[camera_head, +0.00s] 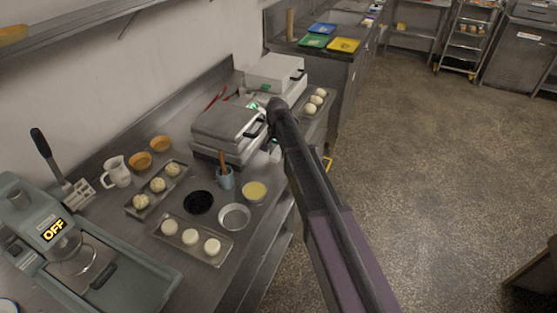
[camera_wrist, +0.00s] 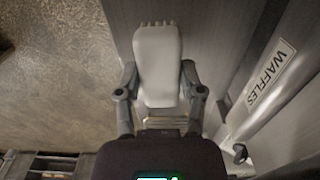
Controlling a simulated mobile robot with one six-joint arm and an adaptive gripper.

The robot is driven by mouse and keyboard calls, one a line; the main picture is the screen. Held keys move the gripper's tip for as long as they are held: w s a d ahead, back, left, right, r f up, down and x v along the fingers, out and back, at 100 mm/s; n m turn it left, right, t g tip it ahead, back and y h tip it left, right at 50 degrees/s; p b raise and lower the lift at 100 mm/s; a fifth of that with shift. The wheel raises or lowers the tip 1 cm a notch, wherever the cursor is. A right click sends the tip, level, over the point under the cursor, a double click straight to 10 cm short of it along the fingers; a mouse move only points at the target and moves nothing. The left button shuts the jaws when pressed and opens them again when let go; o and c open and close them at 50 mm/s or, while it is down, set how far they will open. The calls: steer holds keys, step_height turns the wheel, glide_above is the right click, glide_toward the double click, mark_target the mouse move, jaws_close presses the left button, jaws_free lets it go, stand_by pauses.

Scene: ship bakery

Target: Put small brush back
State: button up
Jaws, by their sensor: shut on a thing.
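In the wrist view, my gripper (camera_wrist: 158,72) is shut on a pale grey, flat-bodied piece with short teeth along its far end, which looks like the small brush (camera_wrist: 158,50). A finger presses each side of it. In the head view, my arm reaches over the counter to the two waffle irons. The gripper's fingers and the held piece are hidden or too small to tell there. A blue-grey cup (camera_head: 225,180) stands in front of the nearer waffle iron (camera_head: 226,124), with a brown handle (camera_head: 222,158) standing up out of it.
A label reading WAFFLES (camera_wrist: 270,74) is close on the right in the wrist view. The counter holds dough trays (camera_head: 196,241), bowls (camera_head: 234,217) and a press (camera_head: 65,250) marked OFF. Open floor (camera_head: 430,180) lies to the right.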

mark_target(277, 158)
steer(key=shift+f+b, duration=1.05)
steer(key=shift+f, duration=0.3)
steer(key=shift+f, duration=0.15)
steer(key=o, duration=1)
steer(key=shift+o, duration=0.2)
step_height(277, 158, up, 12)
steer(key=p, duration=1.2)
